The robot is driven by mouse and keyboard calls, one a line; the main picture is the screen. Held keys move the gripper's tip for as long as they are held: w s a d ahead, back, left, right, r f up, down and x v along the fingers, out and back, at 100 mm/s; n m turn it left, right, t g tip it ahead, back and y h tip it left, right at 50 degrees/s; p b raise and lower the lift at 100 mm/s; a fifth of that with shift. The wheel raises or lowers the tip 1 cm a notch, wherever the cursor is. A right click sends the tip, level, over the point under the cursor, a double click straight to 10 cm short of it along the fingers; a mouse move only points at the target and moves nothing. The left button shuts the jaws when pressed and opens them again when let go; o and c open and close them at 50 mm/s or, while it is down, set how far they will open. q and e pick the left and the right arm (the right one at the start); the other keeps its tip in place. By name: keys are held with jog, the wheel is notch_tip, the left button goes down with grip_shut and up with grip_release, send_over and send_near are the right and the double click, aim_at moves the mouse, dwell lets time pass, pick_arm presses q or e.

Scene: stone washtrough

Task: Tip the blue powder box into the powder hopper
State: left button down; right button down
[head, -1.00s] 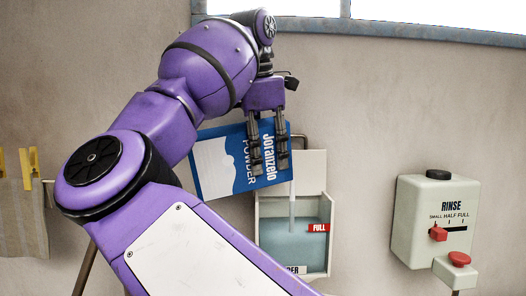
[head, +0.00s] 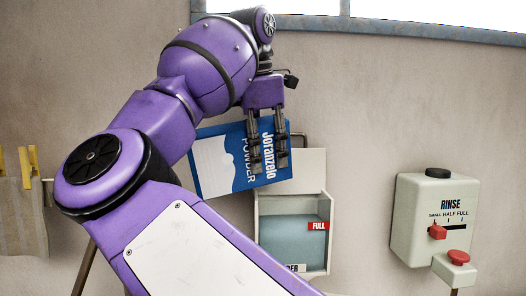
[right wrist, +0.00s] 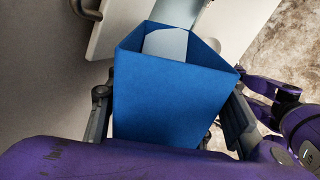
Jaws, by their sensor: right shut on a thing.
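The hopper has a window with blue-grey contents reaching around a red FULL tag (head: 318,226). No stream falls from the box. My left gripper is not in view.
A rinse dispenser (head: 435,215) with a red slider and red button is on the wall at the right. A cloth with yellow pegs (head: 28,160) hangs at the far left. A window frame (head: 400,30) runs along the top. The wall between hopper and dispenser is bare.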

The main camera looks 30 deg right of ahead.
jog(key=shift+s+d, duration=0.1)
jog(key=shift+d+f+y, duration=0.2)
jog(key=shift+f+y, duration=0.3)
jog(key=shift+f, duration=0.1)
dwell(1.0)
dwell(0.4)
jog(key=shift+s+d+t+y, duration=0.15)
jog(key=shift+d+t+y, duration=0.2)
jog(key=shift+y, duration=0.25)
dwell(0.5)
